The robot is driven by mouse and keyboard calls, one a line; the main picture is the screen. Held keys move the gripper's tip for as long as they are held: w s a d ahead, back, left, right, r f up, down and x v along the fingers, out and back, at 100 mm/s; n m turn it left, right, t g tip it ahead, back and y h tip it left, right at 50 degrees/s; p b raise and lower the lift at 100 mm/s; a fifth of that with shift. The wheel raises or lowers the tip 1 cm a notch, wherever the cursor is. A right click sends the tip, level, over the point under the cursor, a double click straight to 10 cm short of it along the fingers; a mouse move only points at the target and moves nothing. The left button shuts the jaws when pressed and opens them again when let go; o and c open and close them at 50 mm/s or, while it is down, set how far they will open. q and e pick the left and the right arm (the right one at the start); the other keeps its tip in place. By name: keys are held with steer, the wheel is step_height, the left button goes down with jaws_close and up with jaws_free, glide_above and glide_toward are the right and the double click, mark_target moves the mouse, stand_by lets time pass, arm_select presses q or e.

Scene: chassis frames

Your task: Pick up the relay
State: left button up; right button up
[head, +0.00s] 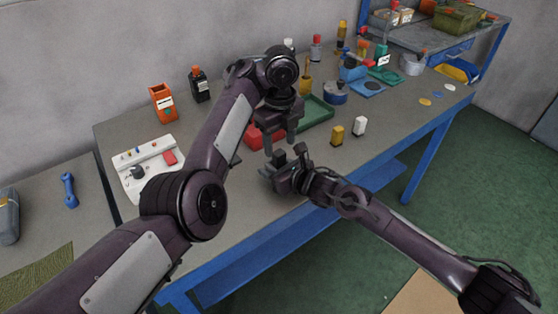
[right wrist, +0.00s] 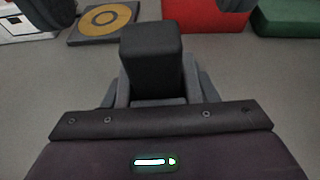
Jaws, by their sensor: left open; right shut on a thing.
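The relay looks to be the dark block (head: 279,157) in my right gripper (head: 284,168). In the right wrist view the same dark block (right wrist: 150,58) stands up between the grey fingers of my right gripper (right wrist: 150,88), which is shut on it. In the head view the block is small and partly lost against the dark gripper, above the front part of the workbench. My left gripper (head: 281,144) is open and empty, pointing down just above and behind the right gripper.
A white panel (head: 135,190) with small parts lies at left on the bench (head: 225,225). A red box (head: 251,140) and green tray (head: 318,112) lie behind the grippers. Small yellow (head: 337,136) and white (head: 360,126) bottles stand at right. A ringed pad (right wrist: 103,20) shows in the wrist view.

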mark_target(280, 153)
arm_select(q)
steer(key=shift+f, duration=1.85)
steer(key=c, duration=1.1)
steer(key=shift+o, duration=0.2)
step_height(280, 153, up, 10)
arm_select(e)
steer(key=o, duration=1.1)
steer(key=v, duration=1.2)
